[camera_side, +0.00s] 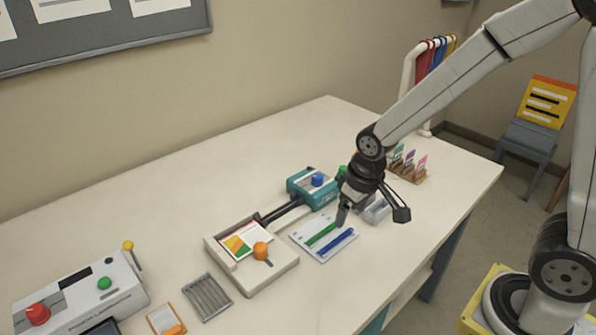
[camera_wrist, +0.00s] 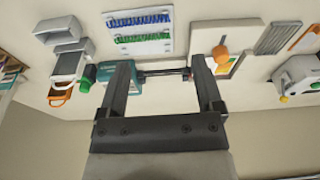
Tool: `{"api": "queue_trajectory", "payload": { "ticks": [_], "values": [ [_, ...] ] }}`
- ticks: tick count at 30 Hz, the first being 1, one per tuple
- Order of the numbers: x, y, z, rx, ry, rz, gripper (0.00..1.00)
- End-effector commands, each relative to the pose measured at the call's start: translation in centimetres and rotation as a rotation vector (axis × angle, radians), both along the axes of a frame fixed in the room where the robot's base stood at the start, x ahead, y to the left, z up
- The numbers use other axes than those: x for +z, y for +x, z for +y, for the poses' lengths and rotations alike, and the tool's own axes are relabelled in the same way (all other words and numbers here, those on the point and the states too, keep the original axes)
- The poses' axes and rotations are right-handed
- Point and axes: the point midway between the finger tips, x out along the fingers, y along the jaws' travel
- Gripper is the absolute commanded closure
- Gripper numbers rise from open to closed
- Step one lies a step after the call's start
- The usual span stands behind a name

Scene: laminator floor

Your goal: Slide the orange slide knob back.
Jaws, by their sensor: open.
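The orange slide knob (camera_side: 260,250) stands on the front part of a cream tray-like device (camera_side: 275,278) with a printed card in it. In the wrist view the knob (camera_wrist: 221,55) appears to the right, just beyond my right finger. My gripper (camera_side: 343,217) hangs above the table, to the right of the device and apart from the knob. In the wrist view my gripper (camera_wrist: 160,62) has its two fingers wide apart, with nothing held between them. The knob's slot is partly hidden.
A white board with green and blue strips (camera_side: 312,249) lies between my gripper and the knob. A teal unit (camera_side: 300,191) with a blue button joins the device by a dark bar. A laminator (camera_side: 75,300) and ribbed grey tray (camera_side: 207,297) lie left. The back-left table is clear.

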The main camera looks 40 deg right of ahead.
Motion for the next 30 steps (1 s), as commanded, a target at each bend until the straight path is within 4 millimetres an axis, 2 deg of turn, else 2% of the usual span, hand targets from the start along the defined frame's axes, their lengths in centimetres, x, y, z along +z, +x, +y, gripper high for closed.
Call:
{"api": "queue_trajectory", "payload": {
  "ticks": [1,6,15,24,30],
  "values": [
    [-0.2,1.3,0.7,0.012,-0.001,0.012,0.16],
    [-0.9,5.1,3.2,0.038,-0.004,0.052,0.16],
    [-3.0,10.7,8.2,0.083,-0.017,0.118,0.16],
    [-5.2,13.9,12.4,0.113,-0.036,0.168,0.16],
    [-5.6,14.4,13.3,0.119,-0.040,0.176,0.16]
  ]
}}
